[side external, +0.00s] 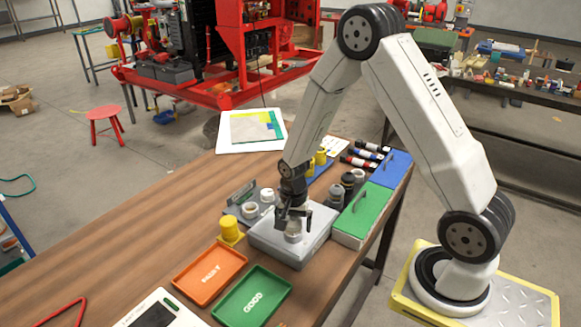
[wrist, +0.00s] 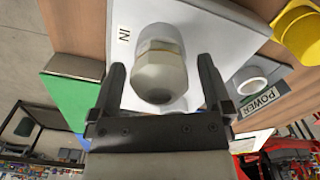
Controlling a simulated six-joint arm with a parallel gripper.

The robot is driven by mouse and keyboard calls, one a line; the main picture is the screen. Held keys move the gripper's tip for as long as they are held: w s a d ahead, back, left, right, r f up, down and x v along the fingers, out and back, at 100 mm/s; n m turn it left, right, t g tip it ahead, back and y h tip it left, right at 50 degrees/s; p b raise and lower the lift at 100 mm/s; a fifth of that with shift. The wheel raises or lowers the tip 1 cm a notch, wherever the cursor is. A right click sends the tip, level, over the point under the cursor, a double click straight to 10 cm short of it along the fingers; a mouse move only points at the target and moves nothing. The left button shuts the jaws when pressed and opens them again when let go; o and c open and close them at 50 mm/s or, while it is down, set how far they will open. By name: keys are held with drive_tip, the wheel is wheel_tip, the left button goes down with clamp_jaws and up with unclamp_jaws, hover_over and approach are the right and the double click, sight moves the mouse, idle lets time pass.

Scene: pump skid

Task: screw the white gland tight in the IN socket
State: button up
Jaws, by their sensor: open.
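The white gland (wrist: 160,72) stands on the pale face of the grey box (wrist: 200,25), beside the printed IN label (wrist: 124,34). It has a rounded, faceted body with a yellowish band. The socket under it is hidden, so I cannot tell how deep it sits. My gripper (wrist: 162,66) is open, with one finger on each side of the gland and visible gaps between. In the side view my gripper (side external: 293,212) points down over the box (side external: 290,251), with the gland (side external: 293,236) just below it.
A grey holder labelled POWER (wrist: 259,100) carries another pale ring-shaped part. A yellow part (side external: 230,229), an orange tray (side external: 190,292) and a green tray (side external: 232,314) lie left of the box. Green (side external: 364,211) and blue (side external: 402,163) boxes stand right. Dark bottles (side external: 336,197) are close behind.

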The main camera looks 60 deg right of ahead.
drive_tip(key=shift+n, duration=0.8)
drive_tip(key=shift+n, duration=0.3)
drive_tip(key=shift+n, duration=2)
drive_tip(key=c, duration=1.2)
drive_tip(key=shift+m, duration=0.3)
drive_tip(key=shift+m, duration=2)
